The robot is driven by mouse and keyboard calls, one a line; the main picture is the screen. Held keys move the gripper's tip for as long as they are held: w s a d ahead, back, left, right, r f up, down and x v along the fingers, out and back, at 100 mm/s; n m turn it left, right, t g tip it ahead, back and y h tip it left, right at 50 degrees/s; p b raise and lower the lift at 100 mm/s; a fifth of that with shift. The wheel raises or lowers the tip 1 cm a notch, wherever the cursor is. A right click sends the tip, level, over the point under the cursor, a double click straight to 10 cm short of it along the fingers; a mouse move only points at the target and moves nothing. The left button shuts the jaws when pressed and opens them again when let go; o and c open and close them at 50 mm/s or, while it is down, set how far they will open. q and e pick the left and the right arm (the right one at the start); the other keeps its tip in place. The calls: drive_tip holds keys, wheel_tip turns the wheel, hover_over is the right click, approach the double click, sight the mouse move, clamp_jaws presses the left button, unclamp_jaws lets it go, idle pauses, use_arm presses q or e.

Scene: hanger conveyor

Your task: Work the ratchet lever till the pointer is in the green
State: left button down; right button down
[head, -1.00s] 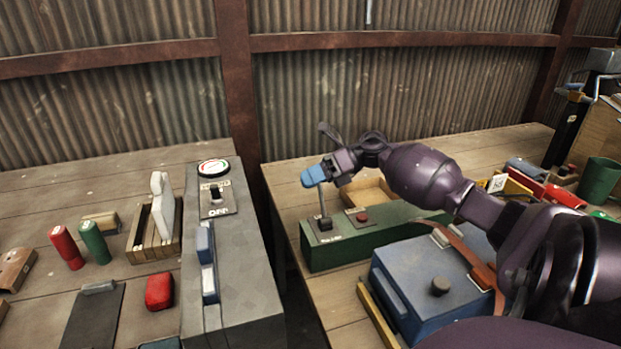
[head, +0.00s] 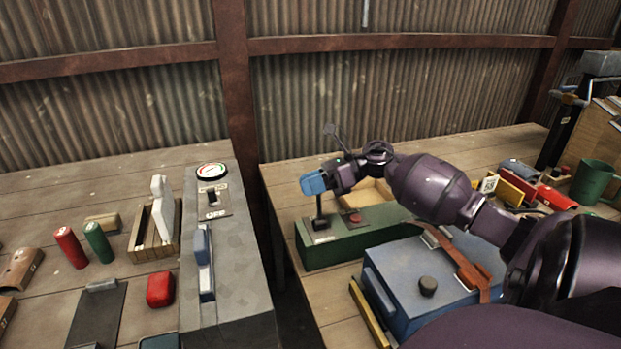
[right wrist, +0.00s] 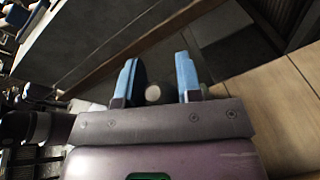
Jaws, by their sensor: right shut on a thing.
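The ratchet lever (head: 320,208) is a short dark stick on a green box (head: 345,243) on the right bench, standing close to upright. My right gripper (head: 313,183), with blue fingertips, is shut on its top. In the right wrist view a pale round knob (right wrist: 153,93) shows between the blue fingers, so the grip partly hides it. A round dial (head: 212,171) with white, red and green on its face sits on the grey console at left. Its pointer is too small to read. My left gripper is not in view.
A red button (head: 356,218) is on the green box beside the lever. A blue case (head: 400,275) with an orange strap stands in front, under my right arm. A wooden tray (head: 376,192) lies behind. The grey console (head: 240,270) with a switch stands across a gap.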

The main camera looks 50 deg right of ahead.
drive_tip(key=s+a+f+n+t, duration=0.1)
drive_tip(key=s+a+n+t, duration=0.1)
drive_tip(key=s+a+n, duration=0.1)
drive_tip(key=shift+s+n, duration=0.7)
drive_tip(key=shift+s, duration=0.6)
drive_tip(key=shift+a, duration=0.1)
drive_tip(key=c, duration=0.8)
unclamp_jaws()
drive_tip(key=v, duration=1.1)
drive_tip(key=shift+r+p, duration=0.1)
drive_tip(key=shift+p, duration=0.2)
